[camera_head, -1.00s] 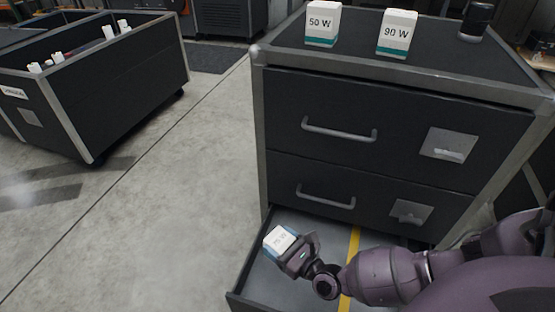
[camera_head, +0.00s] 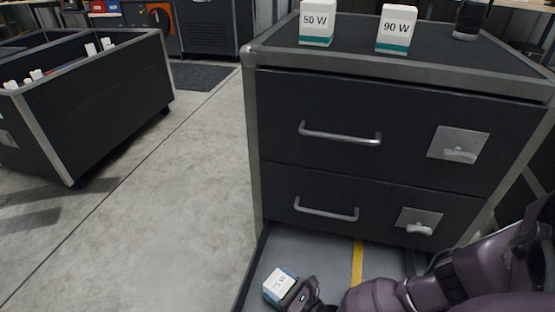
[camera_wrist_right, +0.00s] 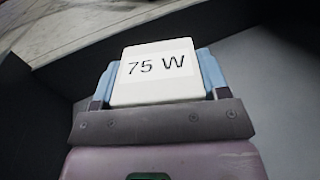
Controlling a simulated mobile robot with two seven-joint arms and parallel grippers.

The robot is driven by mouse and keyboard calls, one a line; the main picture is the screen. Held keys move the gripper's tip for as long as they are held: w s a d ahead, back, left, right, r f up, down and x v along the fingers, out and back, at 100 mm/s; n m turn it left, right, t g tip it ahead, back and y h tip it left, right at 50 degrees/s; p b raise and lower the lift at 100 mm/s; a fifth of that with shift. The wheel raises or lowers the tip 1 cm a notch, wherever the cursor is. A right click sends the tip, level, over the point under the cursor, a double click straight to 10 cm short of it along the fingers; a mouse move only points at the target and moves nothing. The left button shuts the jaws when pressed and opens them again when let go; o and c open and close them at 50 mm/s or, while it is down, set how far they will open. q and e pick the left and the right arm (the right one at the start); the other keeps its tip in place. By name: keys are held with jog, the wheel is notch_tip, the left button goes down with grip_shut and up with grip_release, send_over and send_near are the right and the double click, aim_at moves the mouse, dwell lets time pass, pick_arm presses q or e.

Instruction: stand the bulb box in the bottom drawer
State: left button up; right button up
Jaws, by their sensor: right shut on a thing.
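The bulb box (camera_head: 279,285) is small and white, with "75 W" on its face in the right wrist view (camera_wrist_right: 156,72). My right gripper (camera_head: 290,292) is shut on it, with a blue fingertip on each side of the box. The bottom drawer (camera_head: 322,258) is pulled out, with a grey floor and a yellow stripe. The gripper and box are over the drawer's left part. Whether the box touches the drawer floor, I cannot tell. My left gripper is not in view.
The cabinet (camera_head: 350,150) has two closed drawers above the open one. A 50 W box (camera_head: 317,24), a 90 W box (camera_head: 396,30) and a dark cylinder (camera_head: 472,18) stand on top. A dark tote (camera_head: 100,110) with small white boxes stands at left. The floor between is clear.

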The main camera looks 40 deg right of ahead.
jog(key=shift+f, duration=0.1)
jog(key=o, duration=1)
jog(key=shift+c, duration=0.2)
jog(key=shift+s+r, duration=0.1)
jog(key=shift+r, duration=0.1)
jog(key=s, duration=0.4)
jog(key=s+p, duration=0.1)
jog(key=s, duration=0.1)
jog(key=shift+d, duration=0.4)
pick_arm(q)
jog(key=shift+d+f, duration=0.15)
pick_arm(e)
jog(key=shift+s+d, duration=0.1)
jog(key=shift+s, duration=0.5)
